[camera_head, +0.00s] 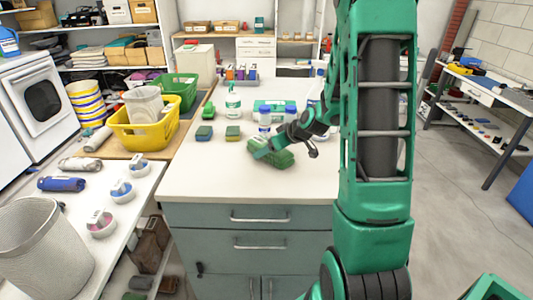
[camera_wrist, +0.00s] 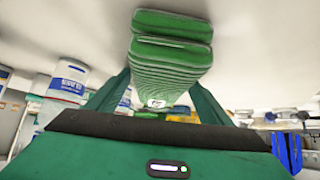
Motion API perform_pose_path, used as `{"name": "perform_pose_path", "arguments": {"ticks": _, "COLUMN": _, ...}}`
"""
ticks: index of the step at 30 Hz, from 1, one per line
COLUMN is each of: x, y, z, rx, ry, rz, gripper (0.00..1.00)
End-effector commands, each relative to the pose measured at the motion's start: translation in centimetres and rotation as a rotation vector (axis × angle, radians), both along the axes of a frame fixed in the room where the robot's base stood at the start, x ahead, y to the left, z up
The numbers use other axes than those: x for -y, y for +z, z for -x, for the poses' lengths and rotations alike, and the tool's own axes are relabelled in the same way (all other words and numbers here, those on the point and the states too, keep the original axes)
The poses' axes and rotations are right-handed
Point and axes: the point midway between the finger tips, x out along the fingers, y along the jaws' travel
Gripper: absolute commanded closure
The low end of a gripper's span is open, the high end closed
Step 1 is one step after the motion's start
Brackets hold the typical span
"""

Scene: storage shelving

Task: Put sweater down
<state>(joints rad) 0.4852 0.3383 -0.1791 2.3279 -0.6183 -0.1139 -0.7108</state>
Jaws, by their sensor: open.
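A green folded bundle, which looks like the sweater (camera_head: 283,159), lies on the white counter top (camera_head: 205,178) near its front right part. In the wrist view the sweater (camera_wrist: 172,50) shows as several stacked green folds with a small white tag. My gripper (camera_head: 262,150) is at the sweater. In the wrist view my gripper (camera_wrist: 160,82) has its two teal fingers apart, one on each side of the folds. I cannot tell whether the fingers touch the cloth.
Blue-capped bottles (camera_head: 265,121) stand just behind my gripper. A white-and-green bottle (camera_head: 233,101) and small sponge-like blocks (camera_head: 204,133) stand to the left. A yellow basket (camera_head: 146,128) is farther left. The counter's front is clear.

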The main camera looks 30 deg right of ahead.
Motion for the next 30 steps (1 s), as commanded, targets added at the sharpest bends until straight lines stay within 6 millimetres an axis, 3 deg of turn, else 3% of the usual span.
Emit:
{"name": "perform_pose_path", "arguments": {"ticks": 6, "x": 0.0, "y": 0.0, "z": 0.0, "rx": 0.0, "ry": 0.0, "rz": 0.0, "gripper": 0.27}}
{"name": "perform_pose_path", "arguments": {"ticks": 12, "x": 0.0, "y": 0.0, "z": 0.0, "rx": 0.0, "ry": 0.0, "rz": 0.0, "gripper": 0.74}}
{"name": "perform_pose_path", "arguments": {"ticks": 15, "x": 0.0, "y": 0.0, "z": 0.0, "rx": 0.001, "ry": 0.0, "rz": 0.0, "gripper": 0.83}}
{"name": "perform_pose_path", "arguments": {"ticks": 23, "x": 0.0, "y": 0.3, "z": -0.1, "rx": 0.002, "ry": 0.0, "rz": 0.001, "gripper": 0.83}}
{"name": "perform_pose_path", "arguments": {"ticks": 30, "x": 0.0, "y": 2.3, "z": -0.1, "rx": 0.004, "ry": 0.0, "rz": 0.002, "gripper": 0.83}}
